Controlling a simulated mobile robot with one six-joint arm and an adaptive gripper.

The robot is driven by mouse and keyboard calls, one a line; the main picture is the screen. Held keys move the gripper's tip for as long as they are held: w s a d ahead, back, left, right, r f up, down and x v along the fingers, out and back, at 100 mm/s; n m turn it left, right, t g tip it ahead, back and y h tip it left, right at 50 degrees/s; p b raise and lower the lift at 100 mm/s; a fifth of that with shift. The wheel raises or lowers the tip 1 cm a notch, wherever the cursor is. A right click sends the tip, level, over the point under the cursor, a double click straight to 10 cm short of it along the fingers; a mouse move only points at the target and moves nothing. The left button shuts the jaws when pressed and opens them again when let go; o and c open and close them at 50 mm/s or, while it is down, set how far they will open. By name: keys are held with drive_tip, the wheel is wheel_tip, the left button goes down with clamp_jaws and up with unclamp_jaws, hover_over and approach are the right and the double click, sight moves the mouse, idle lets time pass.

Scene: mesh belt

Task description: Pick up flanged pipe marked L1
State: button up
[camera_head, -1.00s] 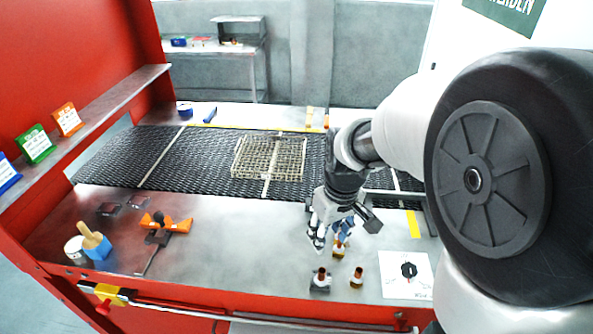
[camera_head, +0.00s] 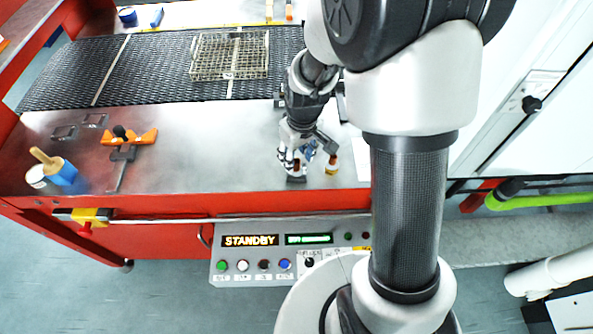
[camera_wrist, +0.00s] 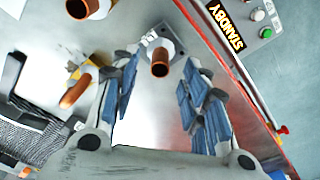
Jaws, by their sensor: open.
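My gripper (camera_wrist: 160,70) is open, with blue-padded fingers either side of a copper-coloured pipe (camera_wrist: 159,62) on a grey square flange. A small pale tag shows on that flange, but its mark is too small to read. This pipe stands on the metal table and also shows in the head view (camera_head: 296,168), just below my gripper (camera_head: 293,158). A second pipe with a yellow flange (camera_wrist: 77,92) stands to the left in the wrist view. A third pipe (camera_wrist: 82,8) with a pale flange is at the top edge. I cannot tell which is marked L1.
The mesh belt (camera_head: 150,72) behind the table carries a wire basket (camera_head: 230,57). A STANDBY panel (camera_head: 250,241) is in front. The middle of the table is clear.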

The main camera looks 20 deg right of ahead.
sight(297, 161)
wheel_tip(297, 161, down, 3)
drive_tip(key=shift+w+f+b, duration=0.1)
drive_tip(key=shift+b, duration=0.2)
drive_tip(key=shift+c, duration=0.2)
clamp_jaws()
idle(0.3)
